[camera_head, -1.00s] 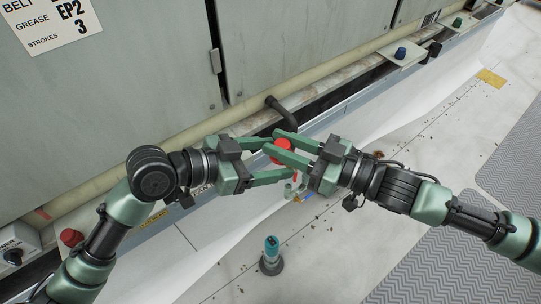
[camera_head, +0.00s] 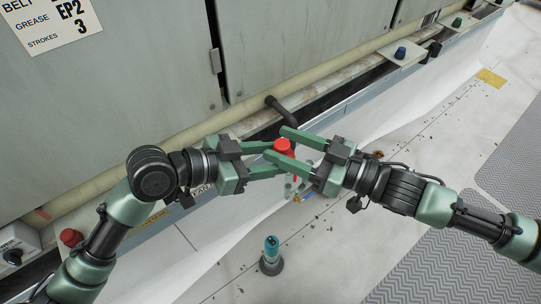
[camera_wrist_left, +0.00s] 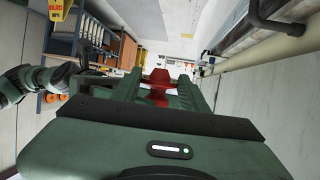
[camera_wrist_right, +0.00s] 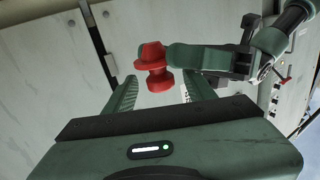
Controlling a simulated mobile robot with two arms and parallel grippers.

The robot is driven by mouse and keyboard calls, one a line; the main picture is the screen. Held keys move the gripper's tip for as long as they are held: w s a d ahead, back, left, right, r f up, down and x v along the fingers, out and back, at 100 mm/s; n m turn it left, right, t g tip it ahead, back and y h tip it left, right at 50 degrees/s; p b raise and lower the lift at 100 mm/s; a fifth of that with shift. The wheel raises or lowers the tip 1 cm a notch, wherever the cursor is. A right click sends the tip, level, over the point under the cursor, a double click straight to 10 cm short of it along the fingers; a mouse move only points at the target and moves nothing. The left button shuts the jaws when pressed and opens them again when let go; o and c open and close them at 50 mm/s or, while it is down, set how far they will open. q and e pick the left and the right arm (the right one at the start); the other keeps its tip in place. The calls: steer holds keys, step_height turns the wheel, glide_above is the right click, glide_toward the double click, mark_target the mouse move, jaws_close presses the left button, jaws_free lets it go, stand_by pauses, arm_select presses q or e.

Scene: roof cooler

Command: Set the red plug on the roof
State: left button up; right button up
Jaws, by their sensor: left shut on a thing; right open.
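The red plug (camera_head: 285,146) is held up in the air between my two grippers, in the middle of the head view. My left gripper (camera_head: 279,160) is shut on it. The plug also shows between the left fingers in the left wrist view (camera_wrist_left: 160,85). My right gripper (camera_head: 275,143) is open, with its fingers apart on either side of the plug. In the right wrist view the flanged plug (camera_wrist_right: 153,62) sits clear between the open fingers, gripped by my left fingers from the right. The pale roof (camera_head: 215,245) lies below; part of the plug is hidden by fingers.
A teal and black upright item (camera_head: 271,246) stands on the roof below the grippers. A blue knob (camera_head: 400,53) and a green knob (camera_head: 457,22) sit on ledges at upper right. A grey cabinet wall (camera_head: 150,90) and black bent pipe (camera_head: 283,110) stand behind. Grey mats (camera_head: 440,265) lie right.

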steer(key=v, duration=1.1)
steer(key=w+d+f+m+t+h, duration=0.2)
steer(key=w+d+f+h, duration=0.15)
steer(key=w+f, duration=0.4)
steer(key=w+d+f+m+t+h, duration=0.1)
steer(key=w+d+f+t+h, duration=0.3)
steer(key=f, duration=0.7)
steer(key=s+d+f+m+g+h, duration=0.1)
steer(key=d+f+m+g+h, duration=0.3)
steer(key=f, duration=0.6)
steer(key=s+d+f+t+h, duration=0.1)
steer(key=d+f, duration=0.4)
steer(key=f, duration=0.5)
steer(key=s+d+f+m+g+h, duration=0.1)
steer(key=s+f+m+g+h, duration=0.2)
steer(key=s+f, duration=1.35)
steer(key=s+a+f+g, duration=0.2)
steer(key=s+f, duration=0.1)
steer(key=s, duration=0.5)
steer(key=s+a+f+g, duration=0.2)
steer(key=s+f, duration=0.1)
steer(key=s, duration=0.5)
steer(key=s+a+f+g, duration=0.2)
steer(key=s+f+g, duration=0.1)
steer(key=s, duration=0.6)
steer(key=shift+a+f+n, duration=0.3)
steer(key=shift+f, duration=0.1)
